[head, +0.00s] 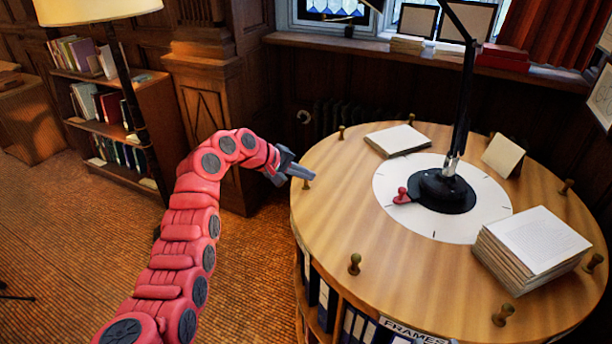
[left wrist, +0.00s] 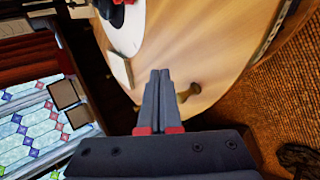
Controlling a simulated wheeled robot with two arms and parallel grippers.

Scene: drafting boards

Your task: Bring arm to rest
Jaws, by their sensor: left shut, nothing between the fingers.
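My left arm comes in from the lower left in the head view, red and segmented, bent over at the top. Its left gripper (head: 300,172) is grey and sits at the left edge of the round wooden table (head: 330,225). In the left wrist view the left gripper (left wrist: 159,75) has its two fingers together with nothing between them, and the tabletop (left wrist: 205,45) lies beyond them.
On the table stand a black lamp (head: 443,188) on a white disc (head: 400,224), a red-handled item (head: 402,196), a thin paper stack (head: 397,139), a thick paper stack (head: 535,242), a card (head: 503,156) and several rim pegs (head: 354,264). A bookcase (head: 146,115) and floor lie left.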

